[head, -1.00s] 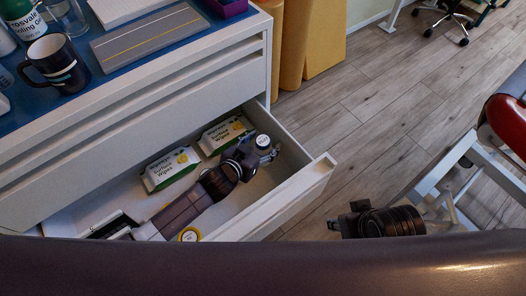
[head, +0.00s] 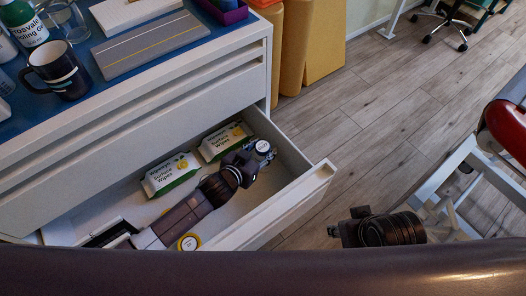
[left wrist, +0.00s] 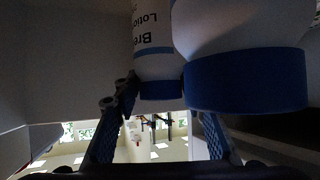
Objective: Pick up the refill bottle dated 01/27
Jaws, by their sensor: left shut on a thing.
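A white-topped bottle (head: 262,147) stands in the open drawer near its far right corner. Its top bears marks too small to read, so I cannot read a date. My left gripper (head: 253,153) reaches into the drawer and is shut on this bottle. In the left wrist view, a white bottle with a blue band, lettered "Lotion" (left wrist: 156,50), shows between the fingers. A larger-looking white bottle with a blue band (left wrist: 245,85) fills the upper right. No date shows on either. My right gripper (head: 338,230) hangs over the floor right of the drawer; its fingers are unclear.
Two packs of surface wipes, one nearer (head: 171,175) and one farther (head: 224,142), lie along the drawer's back. A yellow-rimmed round lid (head: 189,242) shows beside my left arm. The drawer front (head: 290,203) bounds it. A mug (head: 60,70) stands on the cabinet top.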

